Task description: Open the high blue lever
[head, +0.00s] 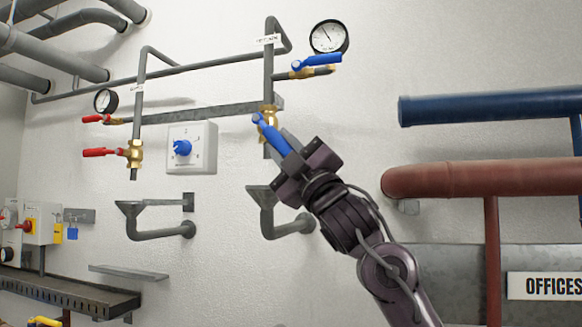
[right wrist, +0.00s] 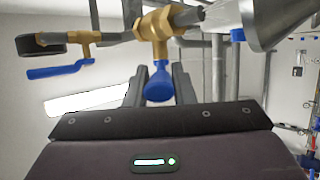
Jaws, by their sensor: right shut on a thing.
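Two blue levers sit on the right-hand grey pipe. The upper blue lever (head: 318,61) is on a brass valve below the round gauge; nothing touches it. It also shows at the left in the right wrist view (right wrist: 60,69). The lower blue lever (head: 269,134) is on a brass valve (head: 268,113) on the vertical pipe and points down and to the right. My right gripper (head: 279,143) is shut on this lower lever. In the right wrist view, the lower lever (right wrist: 159,84) is between the two fingers. My left gripper is not in view.
Two red levers (head: 100,153) are on the left pipe. A white box with a blue knob (head: 182,148) is on the wall between the pipes. A grey drain funnel (head: 262,195) is just below my right gripper. Thick blue (head: 480,108) and red (head: 470,178) pipes are at the right.

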